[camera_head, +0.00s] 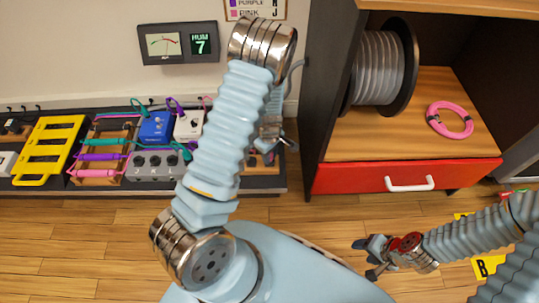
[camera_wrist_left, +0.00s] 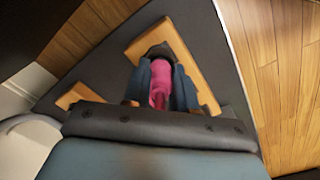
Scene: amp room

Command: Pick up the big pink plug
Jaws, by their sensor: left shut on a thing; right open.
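The pink plug (camera_wrist_left: 180,78) shows in the left wrist view between the two fingers of my left gripper (camera_wrist_left: 166,80). The fingers are shut on it, above a wooden block (camera_wrist_left: 203,80) on a dark surface. Its far end is dark, and its lower part is hidden by the gripper body. In the head view, my left gripper (camera_head: 274,142) is at the right end of the long dark board, partly behind my arm, and I cannot make out the plug there. My right gripper (camera_head: 374,256) is open and empty above the floor at the lower right.
The board (camera_head: 262,183) carries a yellow rack (camera_head: 47,150), a blue pedal (camera_head: 155,127), a white pedal (camera_head: 189,124), a grey pedal (camera_head: 155,165) and coloured plugs on wood. Right stands a cabinet with a red drawer (camera_head: 350,178), a cable reel (camera_head: 380,68) and a pink cable coil (camera_head: 434,119).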

